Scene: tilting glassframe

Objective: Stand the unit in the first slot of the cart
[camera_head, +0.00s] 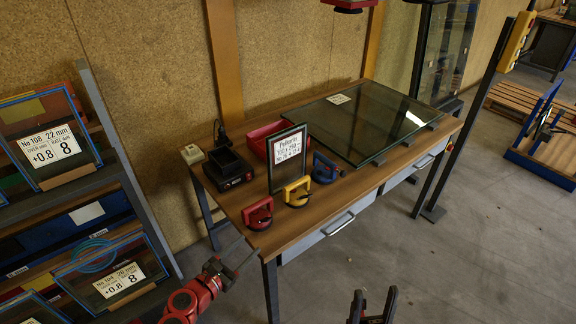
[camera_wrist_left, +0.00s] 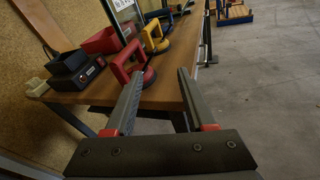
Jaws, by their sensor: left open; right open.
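A large glass unit (camera_head: 375,120) with a small white label lies flat on the right part of the wooden table (camera_head: 240,190), on dark supports. A blue cart-like frame (camera_head: 541,139) stands on the floor at the far right; its slots are too small to make out. It also shows at the top of the left wrist view (camera_wrist_left: 234,14). My left gripper (camera_head: 240,258) is open and empty at the table's front left corner. In the left wrist view its fingers (camera_wrist_left: 160,78) point toward the red suction cup. My right gripper (camera_head: 373,304) is open and empty, low in front of the table.
Red (camera_head: 258,213), yellow (camera_head: 297,191) and blue (camera_head: 325,168) suction cups line the table's front left, near a framed sign (camera_head: 287,158). Behind are a black device (camera_head: 228,168) and a red bin (camera_head: 262,139). Racks of panes stand left.

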